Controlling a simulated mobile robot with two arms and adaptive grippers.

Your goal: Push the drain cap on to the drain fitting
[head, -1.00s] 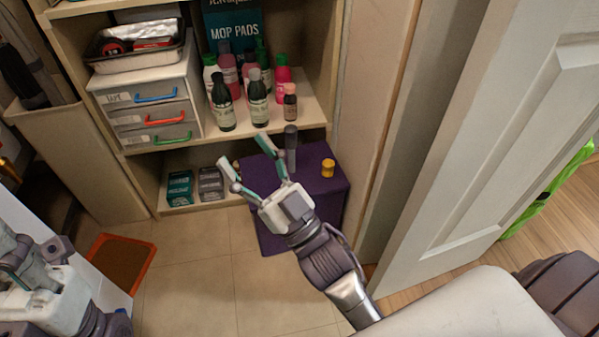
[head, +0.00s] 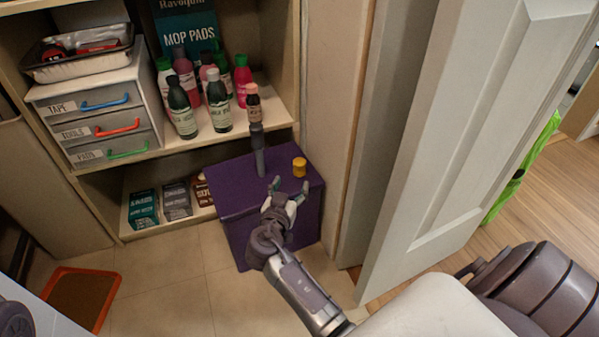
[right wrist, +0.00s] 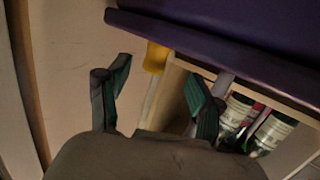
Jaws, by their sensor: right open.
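The yellow drain cap (head: 299,167) stands on top of the purple box, near its right back part. The grey upright drain fitting (head: 259,160), with a darker top, stands on the same box to the left of the cap. My right gripper (head: 289,185) is open and empty over the box, just in front of the cap and apart from it. In the right wrist view, the cap (right wrist: 155,57) shows beyond the open fingers (right wrist: 158,88), and the grey fitting (right wrist: 222,84) is partly hidden behind one finger. My left gripper is out of view.
The purple box (head: 232,187) stands before shelves with several bottles (head: 217,105), a drawer unit (head: 100,115) and small cartons (head: 143,208). A white door (head: 455,150) stands to the right. An orange-rimmed mat (head: 106,312) lies on the floor.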

